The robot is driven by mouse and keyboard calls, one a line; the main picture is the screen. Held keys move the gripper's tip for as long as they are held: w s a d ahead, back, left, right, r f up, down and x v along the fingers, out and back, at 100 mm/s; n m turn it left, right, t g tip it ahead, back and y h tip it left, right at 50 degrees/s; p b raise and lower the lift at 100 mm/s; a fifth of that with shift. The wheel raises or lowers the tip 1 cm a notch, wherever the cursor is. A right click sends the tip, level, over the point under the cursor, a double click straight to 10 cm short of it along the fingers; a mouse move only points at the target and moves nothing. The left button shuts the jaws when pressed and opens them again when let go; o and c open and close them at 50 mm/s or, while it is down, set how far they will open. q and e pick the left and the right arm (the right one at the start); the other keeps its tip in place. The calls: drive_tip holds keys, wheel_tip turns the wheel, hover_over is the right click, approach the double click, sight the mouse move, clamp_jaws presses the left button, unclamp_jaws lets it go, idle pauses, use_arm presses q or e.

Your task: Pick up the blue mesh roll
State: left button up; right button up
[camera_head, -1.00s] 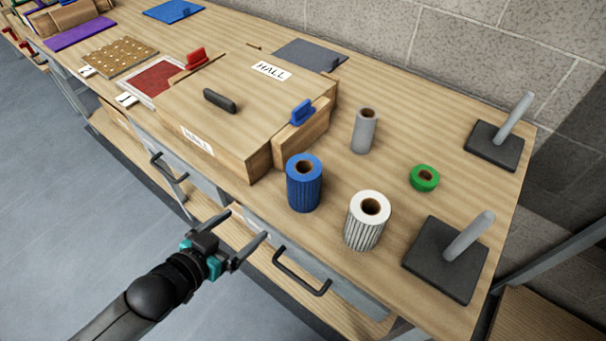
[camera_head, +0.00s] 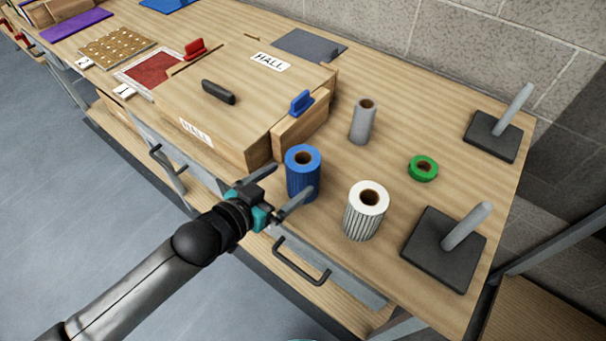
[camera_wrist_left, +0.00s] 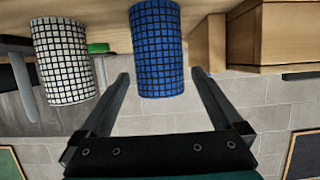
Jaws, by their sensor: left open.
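The blue mesh roll (camera_head: 302,178) stands upright on the workbench, just right of the wooden box's front corner. My left gripper (camera_head: 289,187) is open and close in front of the roll, its fingers pointing at it. In the left wrist view, where the bench shows at the top, the blue mesh roll (camera_wrist_left: 158,50) appears centred between the two fingers (camera_wrist_left: 160,78), with space on both sides. I cannot tell how far the roll reaches between the fingertips. My right gripper is not in view.
A white mesh roll (camera_head: 364,218) stands close right of the blue one; it also shows in the wrist view (camera_wrist_left: 66,62). A grey roll (camera_head: 362,124) and green tape (camera_head: 423,168) stand behind. The wooden box (camera_head: 240,120) is left. Peg stands (camera_head: 440,250) are at right.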

sight(302, 162)
use_arm(q)
drive_tip(key=shift+f+b+x, duration=0.1)
drive_tip(key=shift+b+x, duration=0.1)
drive_tip(key=shift+x, duration=1.4)
drive_tip(key=shift+f+b+x, duration=0.15)
drive_tip(key=shift+b+x, duration=0.05)
drive_tip(key=shift+x, duration=1.35)
drive_tip(key=shift+s, duration=0.1)
drive_tip(key=c, duration=1.5)
